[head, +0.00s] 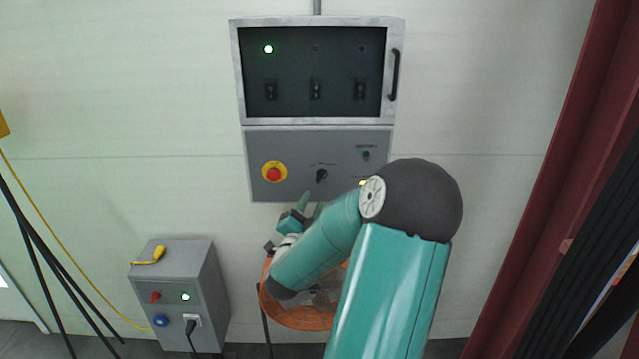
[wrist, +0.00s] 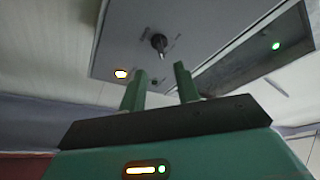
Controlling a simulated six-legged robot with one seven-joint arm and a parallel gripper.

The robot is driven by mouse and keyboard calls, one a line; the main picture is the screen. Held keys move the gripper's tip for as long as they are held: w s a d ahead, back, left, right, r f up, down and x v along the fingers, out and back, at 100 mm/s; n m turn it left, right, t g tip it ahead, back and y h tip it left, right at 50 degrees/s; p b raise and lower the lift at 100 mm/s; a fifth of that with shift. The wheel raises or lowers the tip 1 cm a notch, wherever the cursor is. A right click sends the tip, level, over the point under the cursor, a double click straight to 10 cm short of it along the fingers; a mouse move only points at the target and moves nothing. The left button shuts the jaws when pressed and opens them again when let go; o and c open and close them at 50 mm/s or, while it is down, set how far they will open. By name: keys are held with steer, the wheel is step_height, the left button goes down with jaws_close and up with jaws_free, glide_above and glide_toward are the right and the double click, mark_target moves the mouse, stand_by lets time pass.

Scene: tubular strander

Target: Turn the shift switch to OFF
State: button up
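A black rotary knob (head: 321,175), likely the shift switch, sits in the middle of the grey lower control panel (head: 300,144) on the wall. Its labels are too small to read, and its exact setting is unclear. In the wrist view the knob (wrist: 159,42) shows beyond the fingertips, roughly centred between them. My gripper (wrist: 158,82) is open and empty, with the two green fingers apart and not touching the knob. In the head view my gripper (head: 311,207) is just below the panel's lower edge, partly hidden by my arm.
Left of the knob is a red emergency stop (head: 273,172) on yellow; to its right is a lit yellow button (head: 362,183). A windowed cabinet (head: 317,122) is above. A grey box (head: 195,270) and an orange round object (head: 300,318) stand below. A dark red beam (head: 560,160) is right.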

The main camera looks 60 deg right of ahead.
mark_target(321, 179)
steer(key=x, duration=0.8)
steer(key=shift+d, duration=0.3)
steer(key=shift+c, duration=0.2)
jaws_close()
